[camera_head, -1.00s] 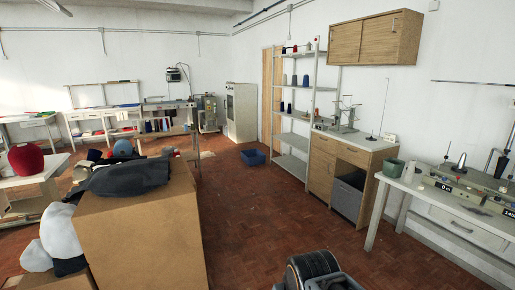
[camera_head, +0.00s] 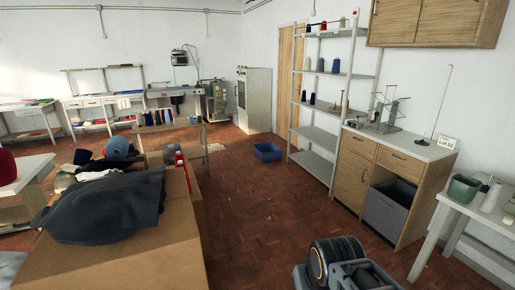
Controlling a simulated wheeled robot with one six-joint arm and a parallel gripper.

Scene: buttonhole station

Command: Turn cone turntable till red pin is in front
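A small metal stand with several upright pins or arms (camera_head: 383,113) is on top of the wooden cabinet at the right. It may be the cone turntable, but it is too small to be sure. I cannot make out a red pin on it. My gripper is not in view; only a dark, rounded part of my own arm shows at the bottom edge, well short of the cabinet.
The wooden cabinet (camera_head: 355,165) holds a grey bin (camera_head: 388,212). A table with a green pot (camera_head: 464,187) stands at the right. A metal shelf (camera_head: 318,134) and blue crate (camera_head: 267,152) stand further back. A cardboard box (camera_head: 150,255) is at left. The floor between is clear.

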